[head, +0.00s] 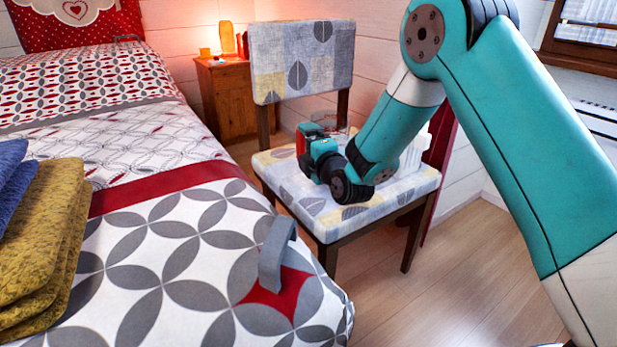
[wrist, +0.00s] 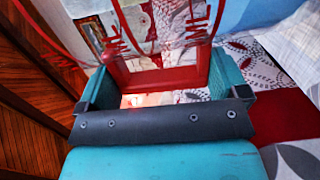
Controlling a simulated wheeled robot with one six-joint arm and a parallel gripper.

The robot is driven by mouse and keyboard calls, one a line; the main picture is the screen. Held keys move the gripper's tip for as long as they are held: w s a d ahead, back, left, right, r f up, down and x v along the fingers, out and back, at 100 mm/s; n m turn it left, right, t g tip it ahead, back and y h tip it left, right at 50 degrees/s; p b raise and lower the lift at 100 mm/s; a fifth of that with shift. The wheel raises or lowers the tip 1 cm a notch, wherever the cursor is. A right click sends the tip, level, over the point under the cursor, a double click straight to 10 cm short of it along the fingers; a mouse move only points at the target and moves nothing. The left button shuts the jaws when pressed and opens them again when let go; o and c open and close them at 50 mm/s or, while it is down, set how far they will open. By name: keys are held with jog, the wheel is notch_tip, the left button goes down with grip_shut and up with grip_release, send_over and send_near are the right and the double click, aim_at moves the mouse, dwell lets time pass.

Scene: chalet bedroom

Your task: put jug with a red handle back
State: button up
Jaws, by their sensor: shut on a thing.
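The jug is clear, with red ML markings, and shows at the top of the wrist view (wrist: 200,32). Its red handle (wrist: 160,78) sits between the two teal fingers of my gripper (wrist: 161,88), which is shut on it. In the head view my gripper (head: 312,150) is over the left part of the chair seat. The red handle (head: 301,140) shows at its tip, and the clear jug (head: 332,122) shows faintly behind it. I cannot tell whether the jug touches the seat. My arm hides part of the seat.
The patterned chair (head: 300,62) stands beside the bed (head: 150,250). A white object (head: 414,156) is on the seat, partly behind my arm. Folded mustard towels (head: 45,235) and a grey hook-shaped handle (head: 275,255) are on the bed. A wooden nightstand (head: 228,98) is behind. Floor at right is clear.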

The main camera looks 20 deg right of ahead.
jog(key=shift+f+b, duration=1.15)
jog(key=shift+f, duration=1.5)
jog(key=shift+f, duration=0.15)
jog(key=o, duration=1.7)
jog(key=shift+s+b, duration=0.15)
jog(key=shift+b, duration=0.15)
jog(key=b+v, duration=1)
jog(key=shift+s+d+f, duration=0.1)
jog(key=shift+f, duration=0.05)
jog(key=shift+s+d+r+b, duration=0.15)
jog(key=shift+s+r+b, duration=0.1)
jog(key=shift+s+b, duration=0.4)
